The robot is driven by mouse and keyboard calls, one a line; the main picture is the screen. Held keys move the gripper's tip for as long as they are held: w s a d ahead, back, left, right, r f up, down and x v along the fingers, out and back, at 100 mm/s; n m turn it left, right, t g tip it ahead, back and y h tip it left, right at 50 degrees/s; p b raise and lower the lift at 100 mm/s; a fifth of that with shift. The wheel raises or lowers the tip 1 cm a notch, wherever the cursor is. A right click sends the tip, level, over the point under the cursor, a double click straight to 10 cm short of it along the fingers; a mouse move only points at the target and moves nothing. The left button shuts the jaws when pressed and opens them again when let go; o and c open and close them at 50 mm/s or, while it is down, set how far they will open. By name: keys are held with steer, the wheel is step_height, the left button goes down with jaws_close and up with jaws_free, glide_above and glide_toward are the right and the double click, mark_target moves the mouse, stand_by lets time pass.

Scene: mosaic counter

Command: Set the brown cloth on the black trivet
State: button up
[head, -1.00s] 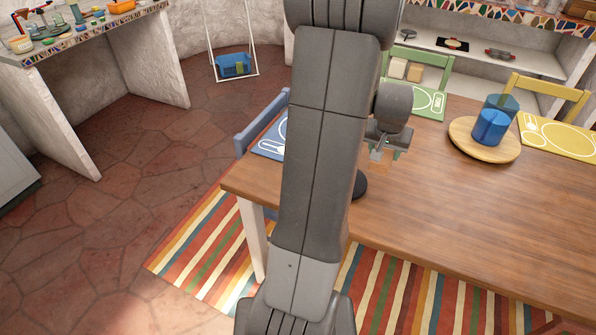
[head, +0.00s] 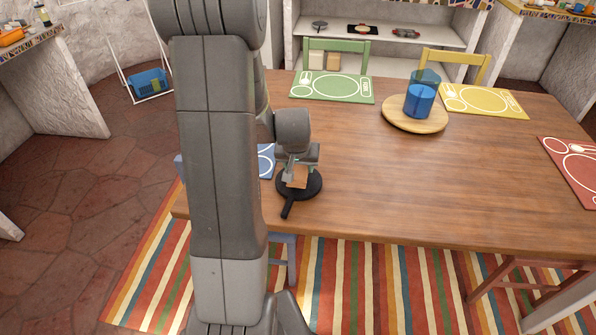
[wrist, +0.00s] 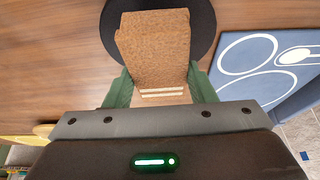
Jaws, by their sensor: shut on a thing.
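The brown cloth (wrist: 155,50) is a folded, block-like piece with pale stripes at its near end. My gripper (wrist: 160,88) is shut on it, one green finger on each side. In the head view my gripper (head: 298,166) holds the cloth (head: 297,178) over the black trivet (head: 313,187), a round dark disc with a handle toward the table's front edge. In the wrist view the trivet (wrist: 204,30) lies behind the cloth, partly hidden by it. I cannot tell whether the cloth touches the trivet.
The wooden table (head: 400,190) is mostly clear to the right. A blue placemat (wrist: 255,65) lies beside the trivet. A round wooden board (head: 388,117) carries blue cups (head: 420,100). Green (head: 330,88), yellow (head: 485,101) and red placemats (head: 575,165) lie near the edges.

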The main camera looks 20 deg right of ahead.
steer(key=shift+f, duration=1.1)
steer(key=shift+f, duration=0.1)
steer(key=shift+f+b, duration=0.15)
steer(key=shift+b, duration=0.15)
steer(key=o, duration=1)
steer(key=shift+r+p, duration=0.3)
steer(key=shift+r, duration=0.2)
steer(key=v, duration=1.1)
steer(key=shift+s+a+r+p, duration=0.1)
steer(key=shift+r+p, duration=0.1)
steer(key=shift+p, duration=0.2)
